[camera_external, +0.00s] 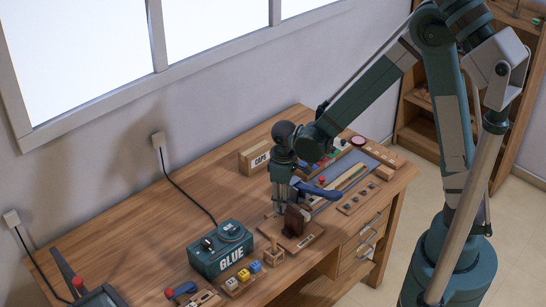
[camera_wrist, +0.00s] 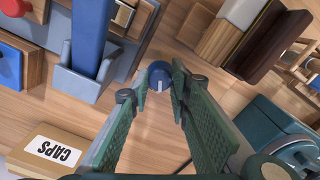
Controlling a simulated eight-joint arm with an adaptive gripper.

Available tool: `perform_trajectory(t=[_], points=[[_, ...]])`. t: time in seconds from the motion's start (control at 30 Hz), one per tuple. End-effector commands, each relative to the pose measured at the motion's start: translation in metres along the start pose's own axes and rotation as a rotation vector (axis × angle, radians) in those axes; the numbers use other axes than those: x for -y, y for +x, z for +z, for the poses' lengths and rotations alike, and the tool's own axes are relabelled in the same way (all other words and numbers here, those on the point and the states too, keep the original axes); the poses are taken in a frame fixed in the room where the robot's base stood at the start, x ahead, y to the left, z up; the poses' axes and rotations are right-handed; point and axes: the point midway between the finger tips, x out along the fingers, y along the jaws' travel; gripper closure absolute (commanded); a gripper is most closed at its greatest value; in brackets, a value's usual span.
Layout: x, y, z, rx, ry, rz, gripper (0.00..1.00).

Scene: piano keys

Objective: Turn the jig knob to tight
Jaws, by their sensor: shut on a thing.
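A small round blue knob (camera_wrist: 158,75) with a pale pointer mark sits between my fingertips in the wrist view. My gripper (camera_wrist: 160,84) is shut on it, with a green finger on each side. I take it for the jig knob; no tight marking is readable. The pale mark points toward the bottom of the wrist view. In the outside view my gripper (camera_external: 284,207) reaches down over the bench, left of a dark brown block (camera_external: 297,221) on a wooden base. The knob is hidden there.
A blue lever (camera_external: 320,191) in a grey bracket stands close to my gripper. The CAPS box (camera_external: 255,158) is behind it, the green GLUE machine (camera_external: 221,250) front left. A small wooden rack (camera_external: 273,255) and coloured blocks (camera_external: 242,276) are in front. The bench's back left is clear.

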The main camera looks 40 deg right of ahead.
Motion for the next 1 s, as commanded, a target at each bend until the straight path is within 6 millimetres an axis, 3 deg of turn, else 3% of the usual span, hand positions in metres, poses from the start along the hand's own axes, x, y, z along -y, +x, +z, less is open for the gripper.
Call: perform_trajectory(t=[0.5, 1.0], points=[[0.0005, 0.0003, 0.0002, 0.000, 0.395, -0.001, 0.92], [0.0005, -0.0003, -0.0001, 0.000, 0.472, -0.001, 0.92]])
